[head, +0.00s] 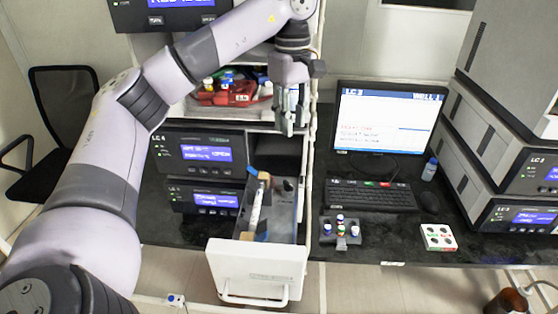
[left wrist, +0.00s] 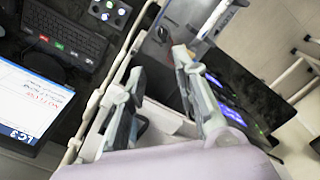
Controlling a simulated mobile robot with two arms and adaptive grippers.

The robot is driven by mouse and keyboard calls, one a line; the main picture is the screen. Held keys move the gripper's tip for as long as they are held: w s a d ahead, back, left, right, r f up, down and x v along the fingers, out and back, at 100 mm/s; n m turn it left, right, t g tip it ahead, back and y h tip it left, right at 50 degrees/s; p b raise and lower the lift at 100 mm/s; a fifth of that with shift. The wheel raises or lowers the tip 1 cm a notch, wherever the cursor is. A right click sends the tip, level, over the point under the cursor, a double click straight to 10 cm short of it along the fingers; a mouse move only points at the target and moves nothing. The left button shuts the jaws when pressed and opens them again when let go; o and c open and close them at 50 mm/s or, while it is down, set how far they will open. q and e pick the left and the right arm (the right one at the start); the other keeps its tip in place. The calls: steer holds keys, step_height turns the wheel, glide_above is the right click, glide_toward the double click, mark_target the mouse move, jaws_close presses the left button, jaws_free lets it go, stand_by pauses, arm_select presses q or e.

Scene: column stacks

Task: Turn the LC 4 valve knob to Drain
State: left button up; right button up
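The LC 4 unit (head: 200,152) is a dark box with a lit blue display, left of the middle in the head view. An open drawer (head: 262,262) with a white front sticks out beside it. My left gripper (head: 291,128) hangs fingers down above and behind the drawer, holding nothing. In the left wrist view, its fingers (left wrist: 158,68) are apart, with the drawer interior beyond them. No Drain label is readable. My right gripper is not in view.
A white column (head: 256,207) lies in the drawer. A shelf with a red tray (head: 222,97) is behind my left arm. A pale post (head: 308,150) stands right of the gripper. A monitor (head: 390,120), keyboard (head: 371,195) and vial holder (head: 340,232) occupy the right bench.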

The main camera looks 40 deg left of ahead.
mark_target(289, 183)
arm_select(q)
steer(key=f, duration=1)
steer(key=f+p, duration=0.1)
steer(key=f, duration=0.5)
steer(key=shift+s+f, duration=0.1)
steer(key=shift+s, duration=0.15)
steer(key=shift+f, duration=0.1)
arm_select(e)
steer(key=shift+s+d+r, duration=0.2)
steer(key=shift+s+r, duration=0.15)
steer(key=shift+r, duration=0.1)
arm_select(q)
steer(key=shift+c, duration=0.3)
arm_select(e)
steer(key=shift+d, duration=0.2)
arm_select(q)
jaws_close()
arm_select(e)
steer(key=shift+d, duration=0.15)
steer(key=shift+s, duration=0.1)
